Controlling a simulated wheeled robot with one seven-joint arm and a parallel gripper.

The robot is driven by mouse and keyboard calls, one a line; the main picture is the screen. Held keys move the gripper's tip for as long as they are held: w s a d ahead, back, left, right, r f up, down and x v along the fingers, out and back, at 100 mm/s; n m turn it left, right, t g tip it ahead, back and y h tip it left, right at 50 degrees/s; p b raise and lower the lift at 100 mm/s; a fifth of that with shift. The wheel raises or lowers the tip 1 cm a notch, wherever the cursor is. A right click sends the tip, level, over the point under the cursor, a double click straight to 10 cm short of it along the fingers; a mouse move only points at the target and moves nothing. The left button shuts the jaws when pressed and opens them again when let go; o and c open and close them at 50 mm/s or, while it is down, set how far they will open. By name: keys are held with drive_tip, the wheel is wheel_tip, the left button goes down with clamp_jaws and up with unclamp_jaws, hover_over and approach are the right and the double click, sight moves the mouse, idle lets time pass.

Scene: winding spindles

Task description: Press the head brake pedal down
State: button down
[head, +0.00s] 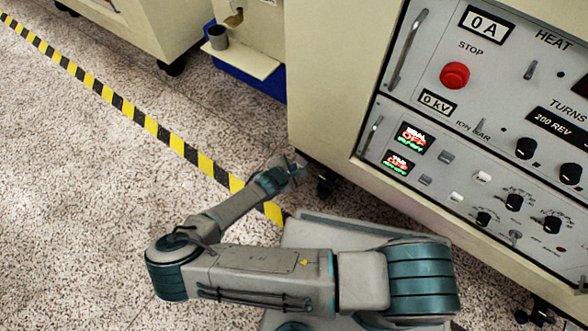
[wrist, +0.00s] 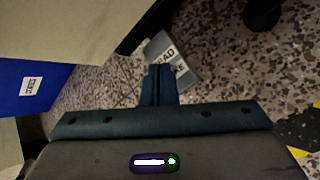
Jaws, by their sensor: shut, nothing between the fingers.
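The head brake pedal (wrist: 174,57) is a small grey plate with a white label, partly readable as "HEAD BRAKE", low over the floor in the wrist view. My gripper (wrist: 161,70) is shut and empty. Its dark teal fingers overlap the pedal's near edge in the wrist view and cover part of the label. I cannot tell whether the fingertips touch the pedal. In the head view my gripper (head: 297,165) is low beside the cabinet's lower left corner. I cannot make out the pedal there.
The cream cabinet (head: 325,85) with its control panel (head: 480,125) stands at the right, on castors. A blue bin (head: 250,82) sits under a small shelf (head: 240,62) behind my gripper. Yellow-black tape (head: 150,125) crosses the open speckled floor at the left.

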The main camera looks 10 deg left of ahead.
drive_tip(key=shift+f, duration=1.15)
idle(0.9)
drive_tip(key=shift+r, duration=0.15)
drive_tip(key=shift+r+p, duration=1.5)
drive_tip(key=shift+p, duration=0.1)
wheel_tip(320, 180, up, 5)
drive_tip(key=p, duration=0.4)
drive_tip(key=shift+s+f, duration=0.1)
